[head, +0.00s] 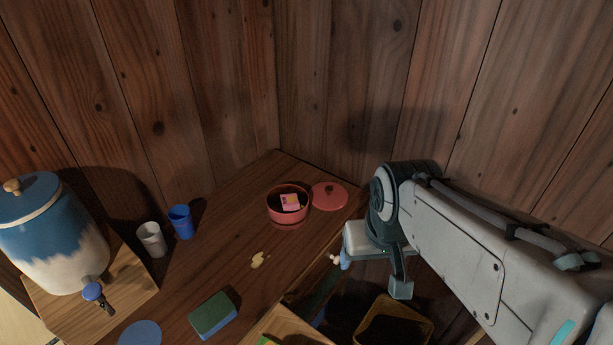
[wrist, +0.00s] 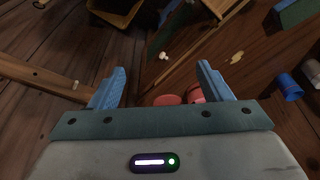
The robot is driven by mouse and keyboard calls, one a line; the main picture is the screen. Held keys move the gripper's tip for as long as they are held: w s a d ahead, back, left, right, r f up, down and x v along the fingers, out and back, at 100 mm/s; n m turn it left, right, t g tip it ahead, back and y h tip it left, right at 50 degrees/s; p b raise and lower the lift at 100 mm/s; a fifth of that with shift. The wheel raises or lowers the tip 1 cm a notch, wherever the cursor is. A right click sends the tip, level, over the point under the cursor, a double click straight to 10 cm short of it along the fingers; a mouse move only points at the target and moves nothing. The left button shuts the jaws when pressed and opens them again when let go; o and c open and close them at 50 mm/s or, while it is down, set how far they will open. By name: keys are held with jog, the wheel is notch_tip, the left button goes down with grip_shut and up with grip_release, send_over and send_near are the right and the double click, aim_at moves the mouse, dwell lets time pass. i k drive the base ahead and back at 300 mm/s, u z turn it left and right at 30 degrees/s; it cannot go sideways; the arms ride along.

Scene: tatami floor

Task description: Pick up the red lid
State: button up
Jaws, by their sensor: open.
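The red lid (head: 329,195) lies flat on the wooden counter near the back corner, a round disc with a small knob. It is just right of the red pot (head: 288,214), which is open and holds a pink item. My gripper is open and empty, in front of and to the right of the lid in the head view, apart from it. In the wrist view its two blue fingers (wrist: 160,68) are spread wide. Part of the lid (wrist: 167,99) shows low between them, with its lower part hidden by my gripper's body; the pot (wrist: 195,95) is partly hidden by the right finger.
Wooden walls meet behind the lid. A blue cup (head: 181,222), a white cup (head: 151,240) and a blue-and-white dispenser (head: 52,240) stand on the left. A green sponge (head: 213,315) and a yellowish spill (head: 258,260) are on the counter. A yellow-rimmed bin (head: 428,325) is below right.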

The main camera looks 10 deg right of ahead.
aim_at(324, 195)
jog(key=u, duration=1.65)
jog(key=k, duration=0.85)
jog(key=z, duration=1.25)
jog(key=i, duration=0.5)
jog(key=u, duration=0.05)
